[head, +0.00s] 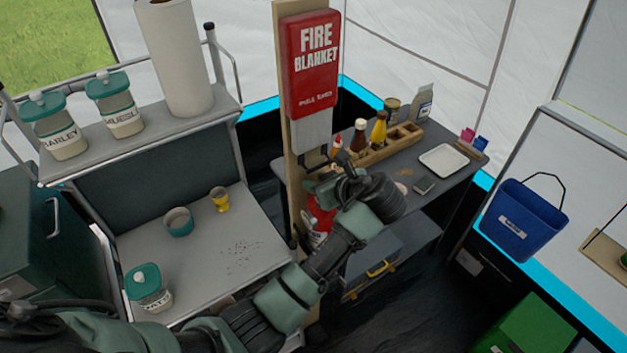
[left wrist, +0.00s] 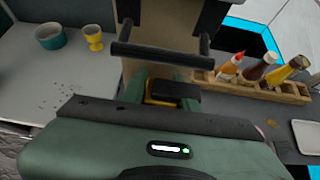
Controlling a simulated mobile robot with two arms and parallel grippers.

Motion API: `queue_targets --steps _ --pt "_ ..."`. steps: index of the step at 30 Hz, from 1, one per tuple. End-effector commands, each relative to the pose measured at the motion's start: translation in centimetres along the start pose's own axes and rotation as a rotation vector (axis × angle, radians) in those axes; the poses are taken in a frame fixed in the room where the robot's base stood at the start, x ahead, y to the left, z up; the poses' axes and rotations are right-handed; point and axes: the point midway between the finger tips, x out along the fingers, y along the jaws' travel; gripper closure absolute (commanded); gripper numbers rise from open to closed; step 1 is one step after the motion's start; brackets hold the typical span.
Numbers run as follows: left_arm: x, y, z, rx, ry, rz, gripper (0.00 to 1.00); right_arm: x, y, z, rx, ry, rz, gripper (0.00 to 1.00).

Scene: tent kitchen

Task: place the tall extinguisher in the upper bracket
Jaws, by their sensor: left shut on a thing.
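My left gripper (head: 326,187) is in front of the wooden post (head: 293,130), below the fire blanket box, and shut on the tall extinguisher. A red extinguisher body with a white label (head: 318,222) shows partly behind my gripper and arm; I take it to be the held one. In the left wrist view the fingers (left wrist: 162,88) close around a black and yellow top part (left wrist: 172,91). The upper bracket (left wrist: 160,52), a black bar with two prongs, lies just beyond the fingers at the post. Whether the extinguisher touches it is unclear. My right gripper is not in view.
The red fire blanket box (head: 312,65) hangs above on the post. A wooden rack with sauce bottles (head: 378,131) stands on the counter to the right. A cooker bench with a teal bowl (head: 178,222) and yellow egg cup (head: 220,199) is to the left.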

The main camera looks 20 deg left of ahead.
Motion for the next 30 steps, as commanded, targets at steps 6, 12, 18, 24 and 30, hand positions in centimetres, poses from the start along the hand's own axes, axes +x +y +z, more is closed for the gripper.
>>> queue_targets --steps 6,12,18,24,30 --pt "-0.2 -0.1 0.1 -0.004 -0.006 -0.003 1.0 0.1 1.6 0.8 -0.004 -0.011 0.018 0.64" --pt "-0.2 -0.1 0.1 -0.003 -0.005 -0.003 1.0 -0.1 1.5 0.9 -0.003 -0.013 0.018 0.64" --pt "0.0 0.0 -0.3 -0.001 -0.001 0.0 0.49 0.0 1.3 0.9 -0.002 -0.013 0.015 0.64" --pt "0.0 0.0 -0.3 -0.001 -0.001 -0.001 0.49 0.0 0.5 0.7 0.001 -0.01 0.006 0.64" --pt "-0.4 -0.1 0.6 0.0 -0.001 -0.001 0.49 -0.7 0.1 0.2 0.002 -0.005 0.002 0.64"
